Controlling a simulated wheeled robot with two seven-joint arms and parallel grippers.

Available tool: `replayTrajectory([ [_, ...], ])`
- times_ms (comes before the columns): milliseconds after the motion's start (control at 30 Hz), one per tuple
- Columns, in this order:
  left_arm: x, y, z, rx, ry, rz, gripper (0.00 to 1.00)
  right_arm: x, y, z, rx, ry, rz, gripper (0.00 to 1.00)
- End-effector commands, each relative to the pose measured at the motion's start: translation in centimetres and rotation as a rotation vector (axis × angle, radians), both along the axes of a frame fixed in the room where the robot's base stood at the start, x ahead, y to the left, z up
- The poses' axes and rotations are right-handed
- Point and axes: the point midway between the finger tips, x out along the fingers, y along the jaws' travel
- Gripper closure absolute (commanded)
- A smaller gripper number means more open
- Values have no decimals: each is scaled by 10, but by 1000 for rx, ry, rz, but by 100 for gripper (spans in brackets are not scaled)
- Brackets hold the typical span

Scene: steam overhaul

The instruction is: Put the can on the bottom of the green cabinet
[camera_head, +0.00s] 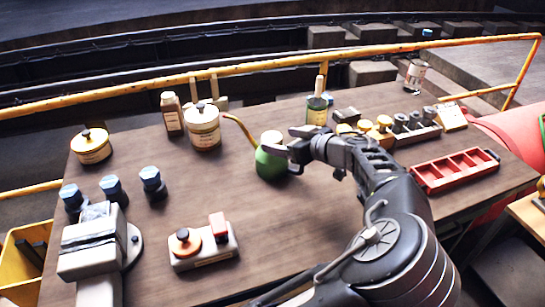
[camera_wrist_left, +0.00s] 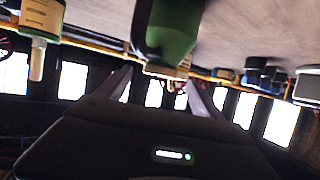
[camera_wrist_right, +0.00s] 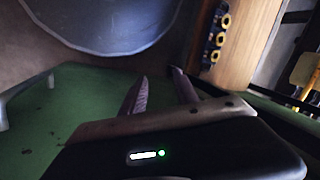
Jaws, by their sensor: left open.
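The green can (camera_head: 270,158) with a pale top and a curved yellow spout stands on the wooden workbench, near its middle. My left gripper (camera_head: 283,141) is open at the can, with a fingertip overlapping it in the head view. In the left wrist view the can (camera_wrist_left: 168,28) shows between and beyond the spread fingers (camera_wrist_left: 160,78). My right gripper (camera_wrist_right: 158,78) has its fingers apart with nothing between them. A worn green surface (camera_wrist_right: 50,115) lies by it; I cannot tell whether this is the green cabinet. No cabinet shows in the head view.
On the workbench (camera_head: 150,240), a cream tin (camera_head: 203,130) and brown bottle (camera_head: 172,115) stand left of the can. A green pot with a brush (camera_head: 317,110) stands behind it. A red tray (camera_head: 455,170) lies right, a vise (camera_head: 92,245) front left. A yellow rail (camera_head: 270,64) runs behind.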

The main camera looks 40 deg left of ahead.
Motion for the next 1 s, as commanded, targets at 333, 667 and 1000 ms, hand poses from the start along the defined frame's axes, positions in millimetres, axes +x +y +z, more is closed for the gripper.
replayTrajectory([
  [333,5,23,-9,0,0,2,22,0,0,6,0,0,0,64],
  [667,5,25,-10,0,0,0,22,0,0,6,0,0,0,64],
  [1000,13,63,-26,2,3,3,22,-1,0,23,-3,5,0,64],
])
